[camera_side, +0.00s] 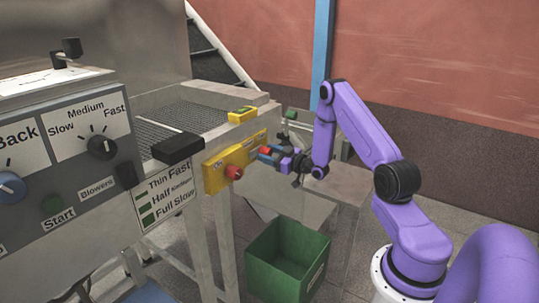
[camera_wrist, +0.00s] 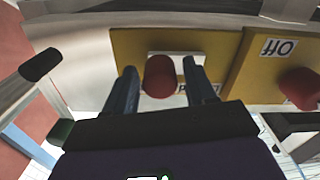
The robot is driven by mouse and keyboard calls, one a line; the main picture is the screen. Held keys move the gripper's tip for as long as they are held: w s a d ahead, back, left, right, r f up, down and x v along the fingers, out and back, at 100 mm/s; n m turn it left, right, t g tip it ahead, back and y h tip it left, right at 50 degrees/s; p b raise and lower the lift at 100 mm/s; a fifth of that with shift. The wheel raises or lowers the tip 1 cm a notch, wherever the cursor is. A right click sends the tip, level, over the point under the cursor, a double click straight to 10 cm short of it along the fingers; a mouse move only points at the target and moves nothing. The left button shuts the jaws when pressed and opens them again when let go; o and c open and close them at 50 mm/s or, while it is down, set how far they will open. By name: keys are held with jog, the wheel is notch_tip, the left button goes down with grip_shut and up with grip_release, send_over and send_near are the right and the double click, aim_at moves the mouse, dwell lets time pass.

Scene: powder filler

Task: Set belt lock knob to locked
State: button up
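A red knob (camera_wrist: 160,76) sits on a yellow panel (camera_wrist: 128,47) with a white label strip behind it. The strip's writing is mostly covered, so I cannot read the knob's setting. My gripper (camera_wrist: 163,68) is open, with one blue finger on each side of this knob and a small gap visible at both sides. In the side view, my gripper (camera_side: 268,153) is at the far end of the yellow panel (camera_side: 214,178), by the red knob (camera_side: 266,150) there. My fingers partly hide that knob.
A second red knob (camera_wrist: 300,87) is beside an upside-down "Off" label (camera_wrist: 279,47); it also shows in the side view (camera_side: 234,172). A green bin (camera_side: 287,262) stands on the floor below. A grey control panel (camera_side: 75,175) is at left.

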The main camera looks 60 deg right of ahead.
aim_at(253, 156)
grip_shut()
jog(key=shift+a, duration=2.25)
jog(key=shift+o, duration=1.5)
grip_release()
jog(key=s, duration=1.7)
jog(key=shift+s, duration=0.25)
